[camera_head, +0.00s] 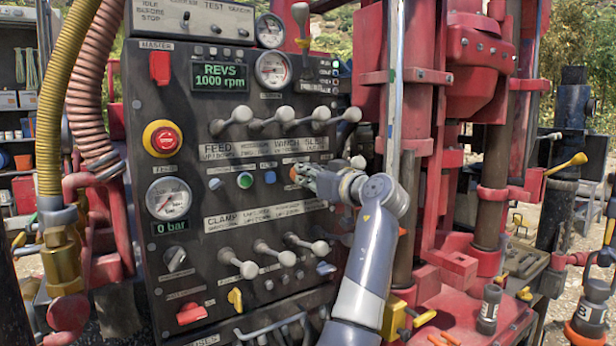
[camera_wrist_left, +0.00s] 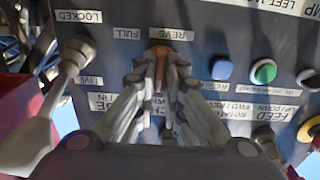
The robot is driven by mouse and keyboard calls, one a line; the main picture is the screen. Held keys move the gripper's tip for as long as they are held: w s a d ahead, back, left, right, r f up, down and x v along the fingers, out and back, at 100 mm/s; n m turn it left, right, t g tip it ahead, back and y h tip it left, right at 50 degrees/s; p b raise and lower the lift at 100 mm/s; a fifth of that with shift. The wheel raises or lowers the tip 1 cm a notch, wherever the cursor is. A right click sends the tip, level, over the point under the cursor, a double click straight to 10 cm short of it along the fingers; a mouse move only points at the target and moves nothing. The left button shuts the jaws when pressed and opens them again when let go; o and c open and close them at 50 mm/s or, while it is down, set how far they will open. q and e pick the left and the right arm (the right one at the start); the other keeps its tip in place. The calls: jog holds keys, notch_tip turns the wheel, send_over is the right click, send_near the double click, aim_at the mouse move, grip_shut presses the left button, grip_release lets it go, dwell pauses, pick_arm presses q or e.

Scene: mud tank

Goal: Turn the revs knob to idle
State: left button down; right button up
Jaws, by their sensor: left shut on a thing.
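The orange revs knob (camera_head: 294,173) sits on the dark control panel, at the right of the row of buttons below the winch levers. My left gripper (camera_head: 301,175) is shut on it. In the left wrist view the panel is upside down, and the orange knob (camera_wrist_left: 157,54) shows between the two fingertips (camera_wrist_left: 157,80), just below the REVS label (camera_wrist_left: 171,35). The fingers hide much of the knob, so I cannot tell where it points. The revs display (camera_head: 221,78) reads 1000 rpm. My right gripper is not in view.
White-knobbed levers stick out above (camera_head: 283,113) and below (camera_head: 286,258) my left gripper. A green button (camera_head: 245,180) and a red emergency stop (camera_head: 163,139) are to its left. Red drill rig parts (camera_head: 465,60) stand close on the right.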

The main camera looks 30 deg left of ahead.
pick_arm(q)
jog(key=c, duration=1.8)
grip_release()
jog(key=shift+a, duration=0.1)
jog(key=shift+o, duration=0.5)
jog(key=shift+w+a, duration=0.1)
jog(key=shift+a, duration=0.05)
jog(key=shift+f, duration=0.1)
jog(key=v, duration=1.2)
